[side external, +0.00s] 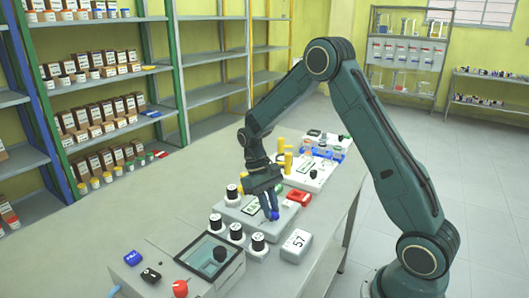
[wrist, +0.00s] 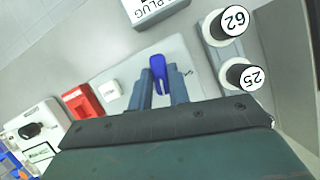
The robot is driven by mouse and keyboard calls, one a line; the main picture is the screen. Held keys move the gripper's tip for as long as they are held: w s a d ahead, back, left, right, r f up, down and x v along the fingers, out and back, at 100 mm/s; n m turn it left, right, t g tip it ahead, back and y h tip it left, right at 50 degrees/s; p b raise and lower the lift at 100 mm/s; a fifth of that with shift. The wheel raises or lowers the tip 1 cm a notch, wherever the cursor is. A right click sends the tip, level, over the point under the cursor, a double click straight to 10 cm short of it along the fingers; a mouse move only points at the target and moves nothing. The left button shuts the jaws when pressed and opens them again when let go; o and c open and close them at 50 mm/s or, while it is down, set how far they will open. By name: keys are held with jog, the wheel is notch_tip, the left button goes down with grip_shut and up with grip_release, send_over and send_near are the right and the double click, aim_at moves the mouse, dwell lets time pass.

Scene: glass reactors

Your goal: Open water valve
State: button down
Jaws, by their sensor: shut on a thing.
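The water valve appears to be the blue handle (wrist: 158,68), above a pale panel (wrist: 110,72) in the wrist view. My gripper (wrist: 161,88) is shut on it, with one finger on each side and the rounded blue end sticking out past the fingertips. In the side external view the blue handle (side external: 275,214) shows at the lower end of my gripper (side external: 270,205), which reaches down over the grey-white device on the bench. The fingers hide part of the handle, and the valve's body under it cannot be made out.
Black-capped white bottles (side external: 237,231) stand close in front, and two numbered tops (wrist: 238,74) show beside the gripper in the wrist view. A glass-topped box (side external: 207,255) stands at the front.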

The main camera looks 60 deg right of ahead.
jog(key=m+y, duration=0.1)
jog(key=m, duration=0.2)
jog(key=m+t+y, duration=0.1)
jog(key=m, duration=0.2)
jog(key=shift+s+d, duration=0.1)
jog(key=shift+d, duration=0.1)
dwell(0.4)
jog(key=c, duration=1.3)
grip_release()
jog(key=shift+r, duration=0.1)
jog(key=shift+v, duration=6.75)
jog(key=shift+s, duration=0.1)
